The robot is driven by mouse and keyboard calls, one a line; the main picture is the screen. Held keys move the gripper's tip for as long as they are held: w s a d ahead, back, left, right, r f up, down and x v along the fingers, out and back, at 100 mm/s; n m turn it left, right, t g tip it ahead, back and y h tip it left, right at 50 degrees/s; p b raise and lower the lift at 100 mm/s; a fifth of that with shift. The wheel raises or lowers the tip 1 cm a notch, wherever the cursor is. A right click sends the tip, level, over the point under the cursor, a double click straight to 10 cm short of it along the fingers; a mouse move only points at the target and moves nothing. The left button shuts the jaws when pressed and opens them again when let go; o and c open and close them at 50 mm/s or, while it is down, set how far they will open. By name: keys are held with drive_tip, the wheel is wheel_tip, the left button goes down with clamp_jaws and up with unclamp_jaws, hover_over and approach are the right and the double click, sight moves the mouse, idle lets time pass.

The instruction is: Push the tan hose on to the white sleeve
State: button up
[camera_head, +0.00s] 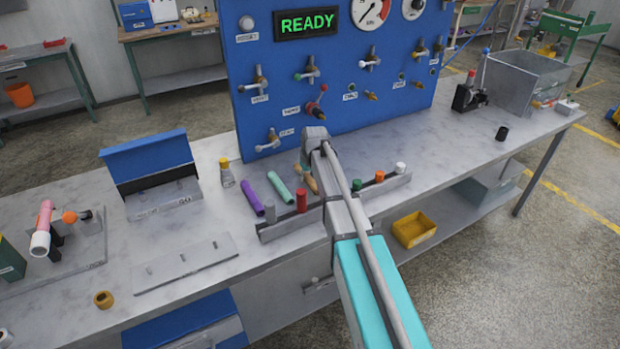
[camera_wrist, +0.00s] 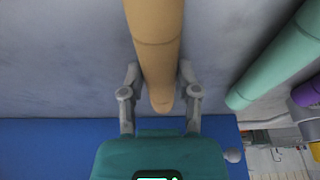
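The tan hose (camera_wrist: 155,40) runs down the middle of the wrist view, its narrower end near my palm. My gripper (camera_wrist: 160,72) has a finger on each side of it, and both fingertips lie against its edges. In the head view the tan hose (camera_head: 311,184) shows just left of my arm, partly covered by it. My gripper's fingers are hidden in that view. The white sleeve (camera_head: 400,168) stands upright at the right end of the low grey rack (camera_head: 285,229), apart from the tan hose. It is not in the wrist view.
A mint hose (camera_head: 279,187) and a purple hose (camera_head: 251,196) lie left of the tan one. Red (camera_head: 301,201), green (camera_head: 356,186) and orange (camera_head: 379,177) sleeves stand on the rack. The blue panel (camera_head: 350,95) with valves rises behind. Bench right of the rack is mostly clear.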

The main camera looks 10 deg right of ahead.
sight(308, 175)
clamp_jaws()
drive_tip(key=shift+r, duration=0.15)
wheel_tip(308, 175, up, 10)
drive_tip(key=p, duration=1)
drive_tip(key=shift+f, duration=0.2)
idle(0.4)
drive_tip(key=shift+s+d, duration=0.1)
idle(0.5)
